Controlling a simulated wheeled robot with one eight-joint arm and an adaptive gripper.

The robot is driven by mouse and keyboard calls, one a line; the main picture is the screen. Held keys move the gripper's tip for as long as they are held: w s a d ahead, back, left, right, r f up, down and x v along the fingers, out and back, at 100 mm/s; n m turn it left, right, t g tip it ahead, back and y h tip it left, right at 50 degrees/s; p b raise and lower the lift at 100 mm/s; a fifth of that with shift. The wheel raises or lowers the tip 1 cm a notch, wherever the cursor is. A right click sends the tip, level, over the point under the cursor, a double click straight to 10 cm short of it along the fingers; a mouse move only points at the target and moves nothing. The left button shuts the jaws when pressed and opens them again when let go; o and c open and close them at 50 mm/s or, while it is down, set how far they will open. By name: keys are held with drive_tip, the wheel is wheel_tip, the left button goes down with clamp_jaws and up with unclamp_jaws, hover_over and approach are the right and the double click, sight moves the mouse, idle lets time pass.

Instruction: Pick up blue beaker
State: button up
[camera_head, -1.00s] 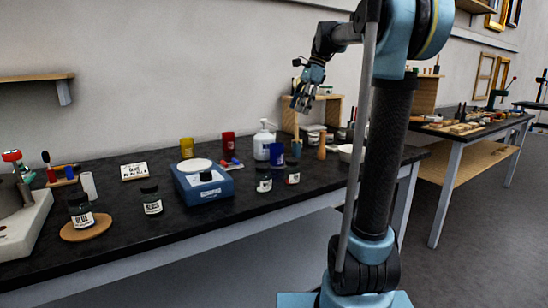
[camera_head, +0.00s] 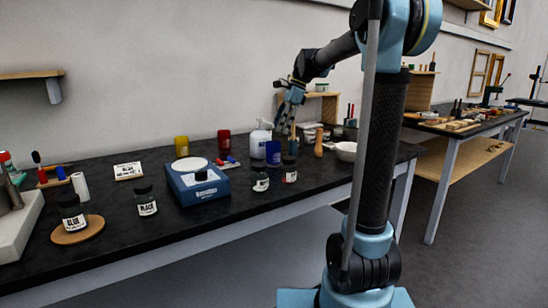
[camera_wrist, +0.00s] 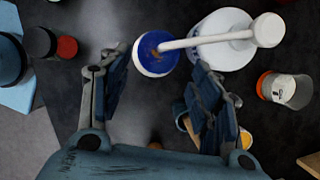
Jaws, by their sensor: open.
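The blue beaker (camera_head: 273,154) stands upright on the black bench in the head view, beside the white pump bottle (camera_head: 260,142). In the wrist view, what appears to be the beaker (camera_wrist: 153,65) is seen from above as a blue round shape with a pale rim. The pump bottle's spout overlaps it. My gripper (camera_head: 284,129) is above the bench, near the beaker and the bottle. In the wrist view the fingers of my gripper (camera_wrist: 158,68) are spread apart with nothing between them, and the beaker lies beyond the fingertips.
Labelled jars (camera_head: 261,183) stand in front of the beaker, and a blue scale (camera_head: 197,184) is to the left. A red beaker (camera_head: 224,140) and a yellow beaker (camera_head: 181,146) stand behind the scale. A wooden tool (camera_head: 318,143) and a white bowl (camera_head: 346,151) are to the right.

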drive_tip(key=shift+x, duration=3)
drive_tip(key=shift+s+a+r, duration=0.1)
drive_tip(key=shift+a, duration=0.1)
drive_tip(key=c, duration=1.1)
drive_tip(key=shift+c, duration=0.3)
drive_tip(key=shift+r, duration=0.15)
drive_tip(key=w+d+r, duration=0.1)
drive_tip(key=w+d, duration=0.1)
drive_tip(key=d, duration=0.6)
wheel_tip(320, 180, up, 14)
drive_tip(key=shift+f, duration=0.25)
drive_tip(key=shift+a+r, duration=0.1)
